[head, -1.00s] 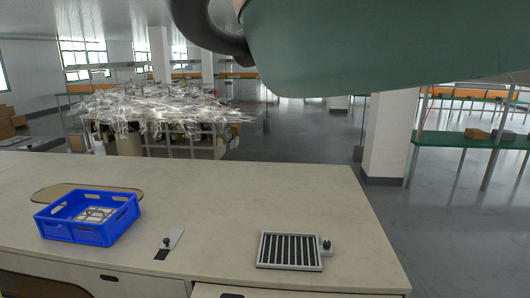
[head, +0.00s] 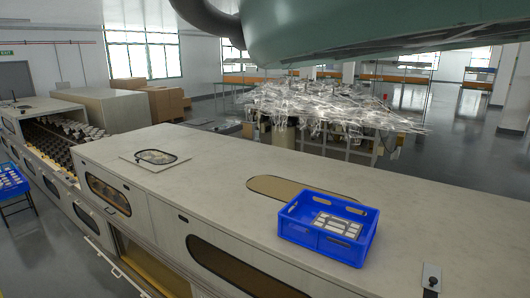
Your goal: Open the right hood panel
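A long cream-coloured machine housing (head: 224,202) runs from the far left to the lower right. Its front has panels with dark oval windows, one at the left (head: 109,194) and a larger one lower in the middle (head: 240,270). A lower section between them stands open, with a yellowish inside (head: 150,268). I cannot tell which panel is the right hood panel. At the far left an uncovered stretch shows rows of bulbs or sockets (head: 62,142). My gripper is not in view; a green part of my arm crosses the top.
A blue crate (head: 326,248) holding a pale grid piece stands on the housing top. A small latch-like plate (head: 431,280) lies at the lower right. Another blue crate (head: 12,182) is on a stand at far left. Grey floor is free at the left front.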

